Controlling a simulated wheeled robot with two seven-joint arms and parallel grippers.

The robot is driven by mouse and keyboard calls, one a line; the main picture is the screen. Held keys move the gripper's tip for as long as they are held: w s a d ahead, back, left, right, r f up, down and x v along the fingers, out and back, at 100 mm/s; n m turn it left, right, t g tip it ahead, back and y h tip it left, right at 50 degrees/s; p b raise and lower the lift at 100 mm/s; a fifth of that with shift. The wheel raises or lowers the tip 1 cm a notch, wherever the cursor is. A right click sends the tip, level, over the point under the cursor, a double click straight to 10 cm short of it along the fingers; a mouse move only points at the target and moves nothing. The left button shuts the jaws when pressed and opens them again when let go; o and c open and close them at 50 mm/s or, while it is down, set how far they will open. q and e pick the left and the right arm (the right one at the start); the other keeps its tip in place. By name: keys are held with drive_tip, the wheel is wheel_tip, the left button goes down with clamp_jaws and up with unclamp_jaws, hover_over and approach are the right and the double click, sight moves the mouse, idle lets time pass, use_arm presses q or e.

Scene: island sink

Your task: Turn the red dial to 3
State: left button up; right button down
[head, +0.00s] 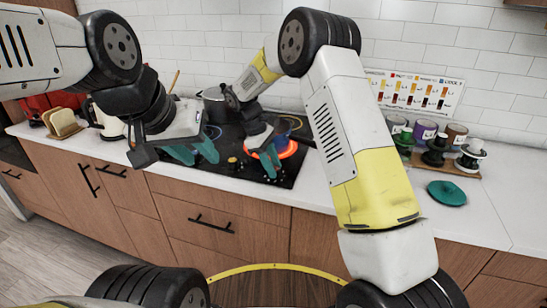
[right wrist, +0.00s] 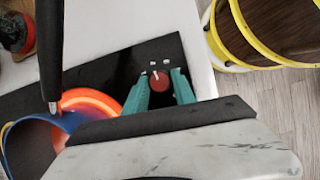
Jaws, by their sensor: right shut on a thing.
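The red dial (right wrist: 160,82) sits on the black cooktop panel and shows in the right wrist view. A white pointer line is on its face, and small white marks lie beside it, too small to read. My right gripper (right wrist: 163,76) has its teal fingers on either side of the dial, shut on it. In the head view my right gripper (head: 264,158) is at the front of the black cooktop (head: 230,156), and the dial under it is hidden. My left gripper (head: 195,155) is empty above the cooktop's left part, its teal fingers apart.
A burner (right wrist: 97,101) glows orange-red close to my right gripper, with a blue curved object (right wrist: 38,132) over it. A pot (head: 214,105) stands at the back. Mugs (head: 425,131) and a teal item (head: 446,193) are on the right counter. Bread (head: 63,122) stands at the left.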

drive_tip(key=m+g, duration=0.1)
drive_tip(key=m, duration=0.2)
drive_tip(key=shift+w+m+y, duration=0.15)
drive_tip(key=shift+m+y, duration=0.15)
drive_tip(key=shift+y, duration=0.1)
drive_tip(key=shift+w+m+g+y, duration=0.1)
drive_tip(key=shift+m+g+y, duration=0.5)
drive_tip(key=shift+m, duration=1.4)
drive_tip(key=c, duration=1)
unclamp_jaws()
drive_tip(key=shift+c, duration=0.2)
drive_tip(key=v, duration=0.6)
drive_tip(key=shift+w+a+r, duration=0.1)
drive_tip(key=shift+w+r, duration=0.1)
drive_tip(key=shift+r, duration=0.05)
drive_tip(key=shift+w+a+r, duration=0.1)
drive_tip(key=shift+w+r, duration=0.05)
drive_tip(key=shift+r, duration=0.4)
